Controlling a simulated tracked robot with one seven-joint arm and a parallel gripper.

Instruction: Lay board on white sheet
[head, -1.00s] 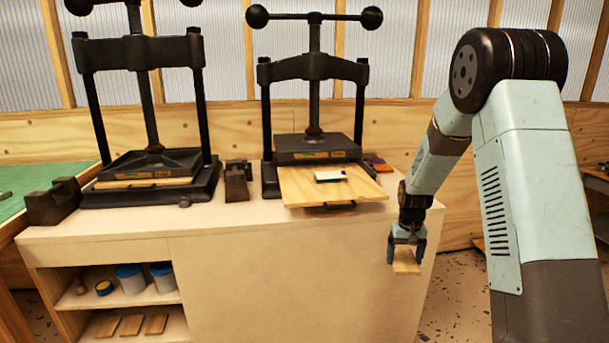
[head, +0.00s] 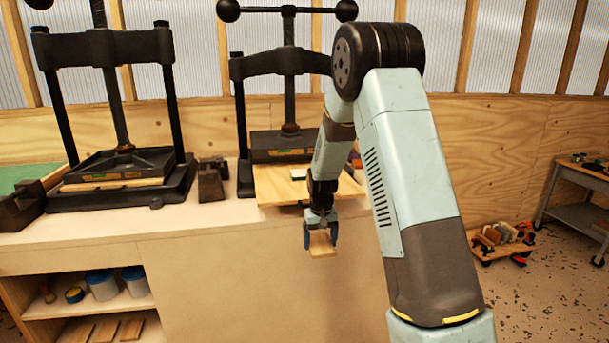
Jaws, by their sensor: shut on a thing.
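My gripper (head: 320,234) is shut on a small light wooden board (head: 322,244). It holds the board in front of the bench's front edge, below the level of the bench top. The white sheet (head: 298,174) appears as a small white piece on the wooden plate (head: 275,187) that sticks out of the right-hand press (head: 285,150). My arm covers the right part of that plate and of the white piece. The board is apart from the sheet.
A second black press (head: 120,175) stands at the left on the bench (head: 200,232). A dark metal block (head: 212,180) sits between the presses. Shelves below hold jars (head: 102,284) and several wooden boards (head: 105,330). A low cart (head: 502,240) with tools stands at the right.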

